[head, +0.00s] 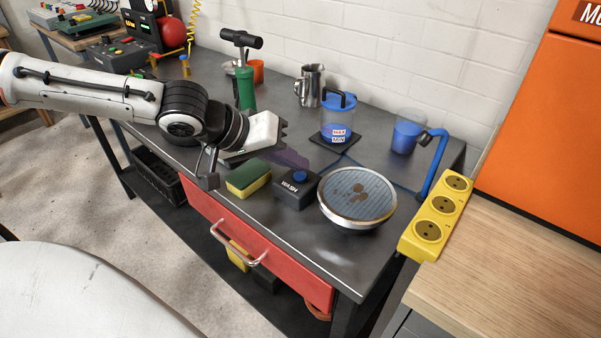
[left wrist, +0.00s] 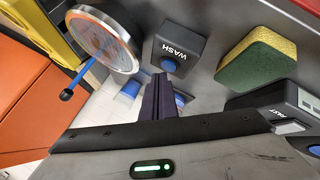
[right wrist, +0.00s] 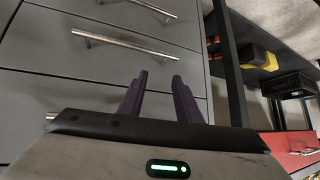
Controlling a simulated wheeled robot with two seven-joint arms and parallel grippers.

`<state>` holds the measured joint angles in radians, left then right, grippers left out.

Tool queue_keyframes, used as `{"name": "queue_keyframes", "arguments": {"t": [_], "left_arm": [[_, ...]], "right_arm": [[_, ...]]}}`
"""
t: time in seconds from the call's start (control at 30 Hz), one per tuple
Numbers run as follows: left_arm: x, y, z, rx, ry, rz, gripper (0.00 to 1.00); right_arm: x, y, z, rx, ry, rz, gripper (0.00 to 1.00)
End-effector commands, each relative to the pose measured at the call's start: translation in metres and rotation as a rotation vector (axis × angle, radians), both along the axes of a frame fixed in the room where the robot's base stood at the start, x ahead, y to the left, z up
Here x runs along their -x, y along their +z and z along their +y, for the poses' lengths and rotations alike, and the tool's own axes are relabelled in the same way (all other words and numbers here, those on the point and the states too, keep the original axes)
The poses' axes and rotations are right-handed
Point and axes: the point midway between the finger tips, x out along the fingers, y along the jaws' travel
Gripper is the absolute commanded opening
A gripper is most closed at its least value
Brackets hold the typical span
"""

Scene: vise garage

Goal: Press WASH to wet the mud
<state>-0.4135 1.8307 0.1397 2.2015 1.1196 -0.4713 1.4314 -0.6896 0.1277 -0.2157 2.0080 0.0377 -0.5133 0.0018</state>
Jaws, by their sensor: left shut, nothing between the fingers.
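The dark WASH box (head: 291,194) with its blue button (head: 299,176) stands on the grey workbench. In the left wrist view the WASH box (left wrist: 184,46) and its blue button (left wrist: 168,65) lie just beyond my fingertips. A round metal-rimmed basin (head: 335,217) stands beside the box, with brown mud spots (head: 360,189) on its grid-like top. My left gripper (head: 304,164) is shut and empty, above and behind the button; in its wrist view the fingertips (left wrist: 160,76) appear close below the button, and contact is not visible. My right gripper (right wrist: 160,76) is open and empty, facing drawers.
A green-and-yellow sponge (head: 248,178) lies left of the WASH box. A blue tank (head: 337,122), a blue cup (head: 406,135) and a blue spout (head: 437,160) stand behind. A yellow socket strip (head: 435,218) sits at right. Grey drawers (right wrist: 100,65) face my right gripper.

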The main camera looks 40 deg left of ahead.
Motion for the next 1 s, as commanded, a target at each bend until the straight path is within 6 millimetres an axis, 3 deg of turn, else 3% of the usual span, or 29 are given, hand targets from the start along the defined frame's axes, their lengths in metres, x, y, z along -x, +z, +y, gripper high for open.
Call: {"name": "queue_keyframes", "arguments": {"t": [1.0], "left_arm": [[0.0, -0.009, 0.0, 0.0, 0.0, 0.0, 0.0]], "right_arm": [[0.0, -0.01, 0.0, -0.001, 0.001, 0.0, 0.31]]}}
